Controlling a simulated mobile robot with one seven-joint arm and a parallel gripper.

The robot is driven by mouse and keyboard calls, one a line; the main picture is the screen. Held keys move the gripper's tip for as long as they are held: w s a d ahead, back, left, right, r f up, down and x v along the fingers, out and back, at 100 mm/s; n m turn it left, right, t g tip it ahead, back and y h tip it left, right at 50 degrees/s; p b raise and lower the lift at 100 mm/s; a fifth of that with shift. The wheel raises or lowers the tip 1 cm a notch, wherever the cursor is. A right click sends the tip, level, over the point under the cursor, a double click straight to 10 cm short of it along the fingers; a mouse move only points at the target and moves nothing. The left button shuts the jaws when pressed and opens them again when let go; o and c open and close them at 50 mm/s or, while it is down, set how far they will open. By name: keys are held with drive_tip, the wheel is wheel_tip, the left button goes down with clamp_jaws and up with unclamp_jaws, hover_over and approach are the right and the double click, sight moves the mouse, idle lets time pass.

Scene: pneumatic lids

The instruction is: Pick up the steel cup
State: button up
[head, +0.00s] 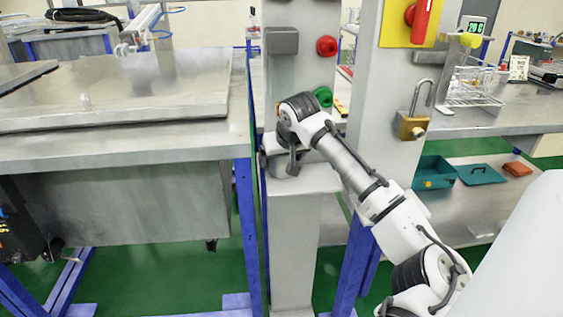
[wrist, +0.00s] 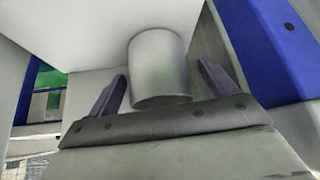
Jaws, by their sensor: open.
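The steel cup (wrist: 158,66) is a plain grey cylinder in the middle of the wrist view. My gripper (wrist: 162,74) is open, with one dark finger to the left of the cup and one to the right. Gaps show between the cup and both fingers in this view. The gripper's front edge and palm lie below the cup in the picture. In the head view my arm's end is at the grey pillar's low ledge (head: 318,180), and the cup cannot be made out clearly there behind my wrist.
A grey pillar with a red button (head: 326,46) and a green button (head: 323,96) rises beside my wrist. A second post carries a brass padlock (head: 412,126). A steel bench (head: 150,140) stands at left. A teal box (head: 434,172) sits on the lower right shelf.

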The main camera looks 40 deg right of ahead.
drive_tip(key=shift+w+f, duration=0.2)
drive_tip(key=shift+f, duration=0.2)
drive_tip(key=shift+c, duration=0.4)
drive_tip(key=c, duration=1.1)
drive_tip(key=shift+s+r, duration=0.1)
drive_tip(key=s+a+r, duration=0.1)
drive_tip(key=s+r, duration=0.1)
drive_tip(key=s, duration=0.2)
drive_tip(key=s+a+r, duration=0.2)
drive_tip(key=s+r, duration=0.1)
drive_tip(key=s, duration=0.1)
drive_tip(key=s+a+r+b, duration=0.1)
drive_tip(key=s+r, duration=0.1)
drive_tip(key=s, duration=0.3)
drive_tip(key=shift+a+r, duration=0.35)
drive_tip(key=shift+r, duration=0.05)
